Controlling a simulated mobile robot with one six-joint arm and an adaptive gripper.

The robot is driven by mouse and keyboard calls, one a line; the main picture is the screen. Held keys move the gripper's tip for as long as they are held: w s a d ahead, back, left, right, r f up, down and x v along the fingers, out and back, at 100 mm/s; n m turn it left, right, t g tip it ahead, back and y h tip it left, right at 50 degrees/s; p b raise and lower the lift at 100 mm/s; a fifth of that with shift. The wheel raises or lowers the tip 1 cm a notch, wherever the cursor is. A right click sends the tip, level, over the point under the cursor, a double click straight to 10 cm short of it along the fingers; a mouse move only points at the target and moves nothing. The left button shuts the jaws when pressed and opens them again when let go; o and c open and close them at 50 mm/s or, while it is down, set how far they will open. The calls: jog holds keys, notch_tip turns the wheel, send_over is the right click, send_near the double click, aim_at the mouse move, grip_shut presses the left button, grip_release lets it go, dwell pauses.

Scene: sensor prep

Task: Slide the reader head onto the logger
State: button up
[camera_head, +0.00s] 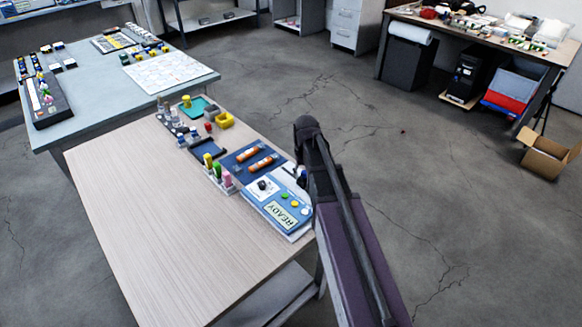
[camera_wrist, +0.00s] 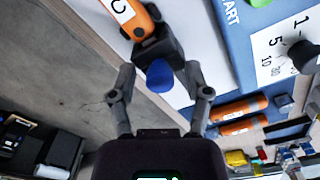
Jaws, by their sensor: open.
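In the wrist view, an orange logger (camera_wrist: 124,14) marked "C" lies on a white surface at the top. A black reader head (camera_wrist: 157,45) with a rounded blue end (camera_wrist: 160,75) sits against the logger's near end. The logger's end is hidden there, so I cannot tell how far the head covers it. My gripper (camera_wrist: 158,80) is open, with its fingers on either side of the reader head's blue end. I cannot tell whether either finger touches it. In the head view, my dark arm hides the logger and reader head.
A blue station (camera_head: 275,206) with a "READY" screen and dial stands at the table's right edge. Two more orange loggers (camera_head: 248,153) (camera_head: 262,164) lie on a blue tray (camera_head: 233,159). The table's left and front are clear.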

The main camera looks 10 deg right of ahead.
aim_at(304, 173)
jog(key=shift+r+p, duration=3.45)
jog(key=shift+r, duration=0.05)
jog(key=shift+s, duration=0.1)
jog(key=s+a+r+p, duration=0.1)
jog(key=s+r+p, duration=0.1)
jog(key=s, duration=0.5)
jog(key=s+a+r+p, duration=0.1)
jog(key=s+a+r, duration=0.1)
jog(key=s, duration=0.6)
jog(key=shift+a+p, duration=0.15)
jog(key=shift+p, duration=0.25)
